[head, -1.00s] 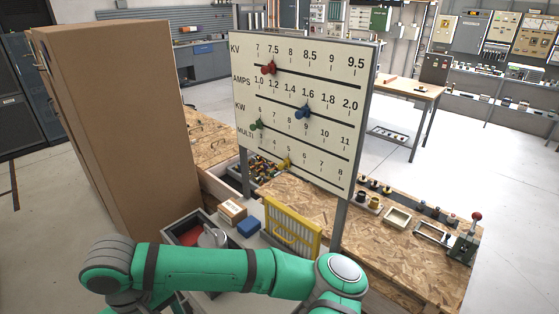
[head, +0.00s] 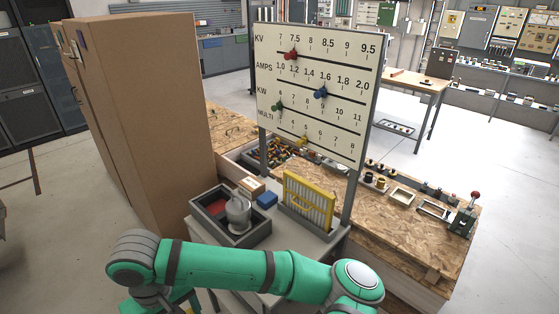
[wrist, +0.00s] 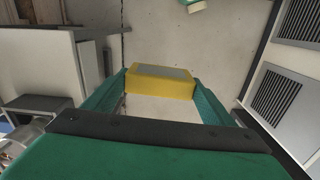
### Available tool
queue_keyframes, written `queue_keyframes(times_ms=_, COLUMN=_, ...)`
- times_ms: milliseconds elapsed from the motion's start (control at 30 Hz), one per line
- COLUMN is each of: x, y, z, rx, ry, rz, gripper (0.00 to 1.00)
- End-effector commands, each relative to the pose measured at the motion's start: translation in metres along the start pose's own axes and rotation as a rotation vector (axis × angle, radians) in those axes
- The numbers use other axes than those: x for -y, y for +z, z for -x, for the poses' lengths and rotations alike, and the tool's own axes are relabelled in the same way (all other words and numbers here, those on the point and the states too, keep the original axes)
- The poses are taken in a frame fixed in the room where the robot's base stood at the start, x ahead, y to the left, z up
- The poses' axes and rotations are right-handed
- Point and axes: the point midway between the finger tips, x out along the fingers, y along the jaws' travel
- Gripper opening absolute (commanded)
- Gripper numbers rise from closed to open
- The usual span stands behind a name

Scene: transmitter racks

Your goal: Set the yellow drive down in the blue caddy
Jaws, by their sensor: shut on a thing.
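My gripper (wrist: 159,84) is shut on the yellow drive (wrist: 160,82), a yellow block with a grey top panel, held between the fingertips above bare floor in the wrist view. In the head view my gripper and the drive are out of sight; only my green arm shows. I cannot make out a blue caddy for certain. A small blue box (head: 267,200) sits on the grey cart, but it looks like a closed block.
The cart (head: 331,238) also bears a dark tray (head: 207,227) with a metal pot (head: 238,212), a white-brown box (head: 251,187) and a yellow-framed slatted rack (head: 309,200). A scale board (head: 318,85) stands behind; a tall cardboard box (head: 150,110) is left. A vented cabinet (wrist: 285,95) is right in the wrist view.

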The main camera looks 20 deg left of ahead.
Motion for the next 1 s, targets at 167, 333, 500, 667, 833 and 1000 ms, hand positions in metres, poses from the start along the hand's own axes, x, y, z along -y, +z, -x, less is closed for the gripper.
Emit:
queue_keyframes(times_ms=167, x=-0.019, y=0.01, z=-0.015, rx=0.001, ry=-0.002, rz=-0.056, gripper=0.41)
queue_keyframes(times_ms=333, x=-0.045, y=0.023, z=-0.033, rx=0.002, ry=-0.003, rz=-0.13, gripper=0.41)
queue_keyframes(times_ms=500, x=-0.082, y=0.041, z=-0.059, rx=0.002, ry=-0.005, rz=-0.242, gripper=0.41)
queue_keyframes(times_ms=667, x=-0.123, y=0.061, z=-0.088, rx=0.002, ry=-0.005, rz=-0.358, gripper=0.41)
queue_keyframes(times_ms=833, x=-0.169, y=0.084, z=-0.12, rx=0.003, ry=-0.004, rz=-0.491, gripper=0.41)
queue_keyframes(times_ms=1000, x=-0.223, y=0.11, z=-0.159, rx=0.003, ry=-0.005, rz=-0.648, gripper=0.41)
